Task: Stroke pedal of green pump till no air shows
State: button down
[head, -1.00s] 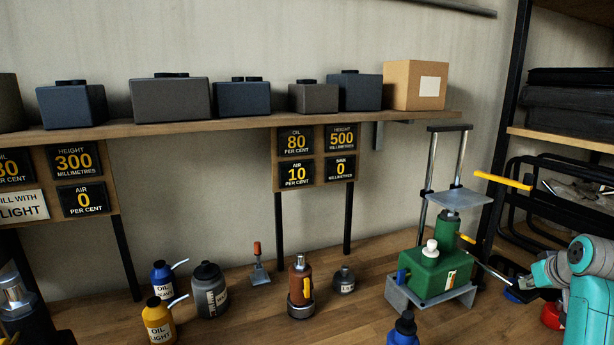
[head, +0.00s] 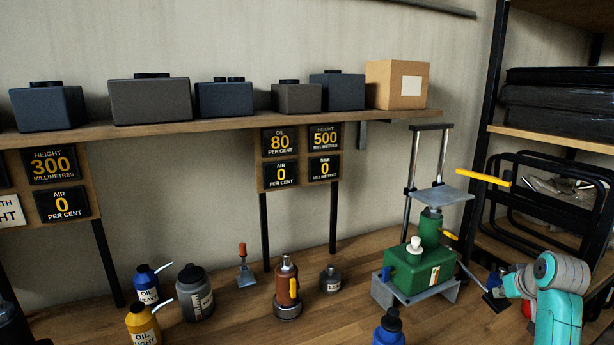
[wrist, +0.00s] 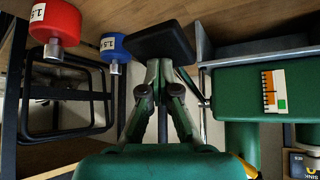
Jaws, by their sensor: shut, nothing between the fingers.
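The green pump (head: 412,272) stands on a grey metal stand (head: 440,291) on the bench, with a steel plate (head: 440,195) above it. Its lever runs down right to a black pedal pad (head: 497,299), which also shows in the wrist view (wrist: 160,42). My gripper (wrist: 158,72) is shut and empty, its fingertips close to the pad's near edge; I cannot tell whether they touch. In the head view my gripper is small and dark beside the pad. The air sign (head: 281,174) by the pump reads 0 per cent. The oil sign (head: 280,142) reads 80.
Oil bottles (head: 143,325), a brown jack (head: 287,288) and a blue bottle (head: 388,328) stand on the bench. A black rack (head: 545,195) is at the right. Red (wrist: 58,25) and blue (wrist: 115,47) weights show beside the pad in the wrist view.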

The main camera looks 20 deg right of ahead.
jog(key=shift+s+r, duration=0.2)
jog(key=shift+r, duration=1.15)
jog(key=shift+s+r, duration=0.15)
jog(key=shift+r, duration=1.15)
notch_tip(320, 180, up, 6)
jog(key=shift+w, duration=0.15)
